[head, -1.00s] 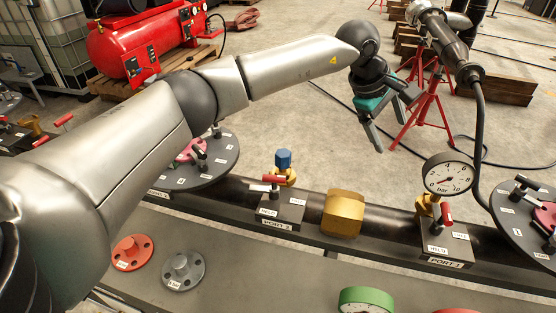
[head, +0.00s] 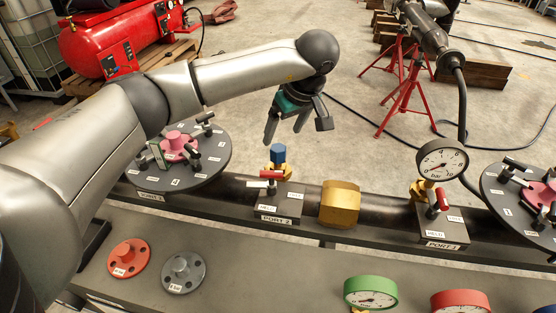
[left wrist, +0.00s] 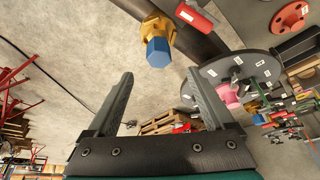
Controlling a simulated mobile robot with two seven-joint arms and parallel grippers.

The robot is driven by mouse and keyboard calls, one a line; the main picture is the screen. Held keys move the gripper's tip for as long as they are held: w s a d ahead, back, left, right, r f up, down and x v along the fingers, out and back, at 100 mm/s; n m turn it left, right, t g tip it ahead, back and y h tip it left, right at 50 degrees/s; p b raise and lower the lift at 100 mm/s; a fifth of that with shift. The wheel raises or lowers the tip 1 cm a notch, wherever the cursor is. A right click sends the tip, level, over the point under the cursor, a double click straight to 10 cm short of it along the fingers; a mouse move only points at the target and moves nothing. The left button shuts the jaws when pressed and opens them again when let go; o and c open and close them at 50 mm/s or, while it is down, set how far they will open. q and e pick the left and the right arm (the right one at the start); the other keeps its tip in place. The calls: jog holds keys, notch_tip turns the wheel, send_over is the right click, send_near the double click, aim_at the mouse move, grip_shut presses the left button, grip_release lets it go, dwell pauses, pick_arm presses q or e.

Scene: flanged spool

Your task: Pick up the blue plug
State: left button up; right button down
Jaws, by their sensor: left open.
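The blue plug (head: 278,153) is a small hex-headed piece standing upright on the brass fitting of port 2, behind a red-handled valve (head: 270,175). My left gripper (head: 295,130) is open and empty. It hangs above and slightly behind the plug, apart from it. In the left wrist view my left gripper's fingers (left wrist: 163,95) are spread wide, with the plug beyond their tips. My right gripper is in neither view.
A pressure gauge (head: 443,162) stands on port 1 to the right. A brass block (head: 340,203) sits on the pipe between the ports. A round flange (head: 185,160) with clamps is at left. Loose flanges and gauges lie on the front bench (head: 240,265).

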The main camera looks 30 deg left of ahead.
aim_at(280, 149)
pick_arm(q)
jog(key=x, duration=0.4)
jog(key=shift+d, duration=0.1)
jog(key=x, duration=0.1)
jog(key=b+x, duration=0.1)
jog(key=x, duration=0.3)
jog(key=shift+s+d+f, duration=0.2)
jog(key=shift+d+f, duration=0.1)
jog(key=shift+d, duration=0.1)
jog(key=shift+r, duration=0.1)
grip_shut()
